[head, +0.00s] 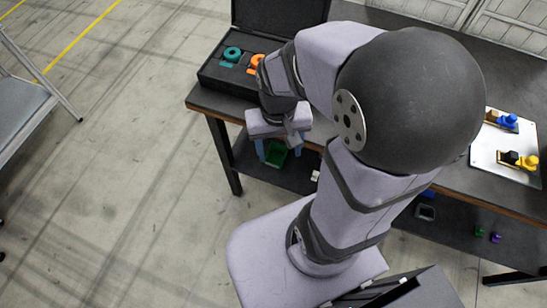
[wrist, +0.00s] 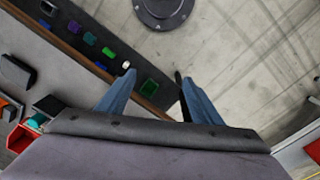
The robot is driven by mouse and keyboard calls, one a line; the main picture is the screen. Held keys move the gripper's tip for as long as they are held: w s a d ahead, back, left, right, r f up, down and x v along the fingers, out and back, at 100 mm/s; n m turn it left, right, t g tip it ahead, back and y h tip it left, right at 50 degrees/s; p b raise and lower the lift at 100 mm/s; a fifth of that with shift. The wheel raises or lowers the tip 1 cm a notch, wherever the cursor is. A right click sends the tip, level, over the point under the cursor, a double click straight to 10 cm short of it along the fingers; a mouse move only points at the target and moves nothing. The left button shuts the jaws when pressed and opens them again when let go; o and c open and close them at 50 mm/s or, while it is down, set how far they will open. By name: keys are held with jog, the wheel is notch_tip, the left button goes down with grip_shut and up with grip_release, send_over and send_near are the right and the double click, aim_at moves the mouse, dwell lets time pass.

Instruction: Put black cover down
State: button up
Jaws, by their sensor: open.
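My gripper (head: 280,147) hangs beside the table's front edge, left of the table's middle, with its blue fingers apart. In the wrist view, the open fingers (wrist: 157,78) have nothing clearly held between them. A thin black shape (wrist: 179,82) shows beside the right finger; I cannot tell what it is. An open black case (head: 215,76) lies on the table behind the gripper, its black lid (head: 278,14) standing up. Teal (head: 232,53) and orange (head: 257,60) parts sit in it. I cannot tell which black piece is the cover.
A white board (head: 498,160) with blue and yellow-and-black parts lies on the table at the right. A green bin (head: 276,153) and small coloured parts stand on the lower shelf (head: 258,168). Floor between chair and table is clear.

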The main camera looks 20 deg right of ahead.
jog(key=s+a+n, duration=0.1)
jog(key=a+n, duration=0.1)
jog(key=shift+s+a+f+n, duration=0.2)
jog(key=shift+s+f+n, duration=0.15)
jog(key=shift+f+n, duration=0.05)
notch_tip(320, 180, down, 34)
jog(key=b, duration=3.3)
jog(key=shift+r, duration=0.2)
jog(key=shift+o, duration=0.6)
